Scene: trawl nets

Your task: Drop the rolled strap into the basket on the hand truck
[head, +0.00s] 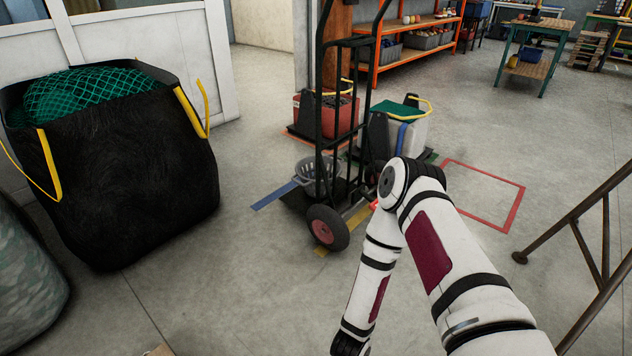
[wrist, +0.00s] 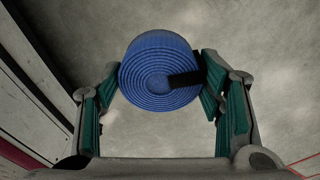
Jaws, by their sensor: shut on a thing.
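The rolled strap (wrist: 158,76) is a blue spiral roll with a black tab, seen in the wrist view. My gripper (wrist: 160,90) is shut on it, with green-padded fingers at its left and right sides. Pale concrete floor shows beyond the roll. The head view shows my white arm reaching down at lower centre, but the gripper and strap are out of that frame. The hand truck (head: 325,130) is dark with red-hubbed wheels and stands upright at the centre. The basket (head: 307,172) is a grey lattice one low on the hand truck, partly hidden by its frame.
A big black bag (head: 125,170) with green netting stands at left. A red crate (head: 340,120) and a grey bin (head: 405,135) stand behind the hand truck. A brown metal frame (head: 575,220) is at right. Floor between the bag and my arm is clear.

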